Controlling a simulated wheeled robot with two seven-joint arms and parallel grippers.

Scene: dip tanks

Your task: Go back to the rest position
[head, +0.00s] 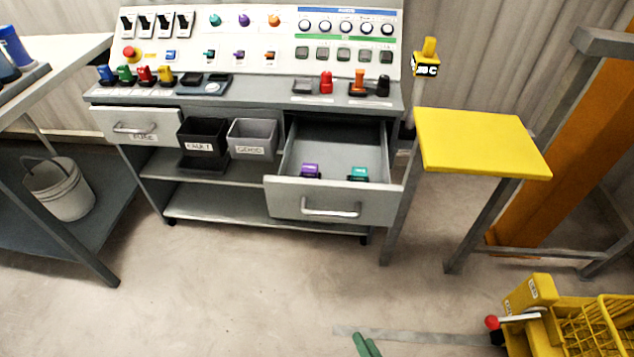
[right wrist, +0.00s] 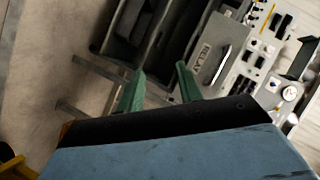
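My left gripper is not in view.
The open drawer holds a purple piece (head: 310,171) and a teal piece (head: 359,173). A yellow-topped stand (head: 480,140) is right of the bench. A yellow cart (head: 600,330) sits at the lower right. The floor (head: 220,285) before the bench is clear.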

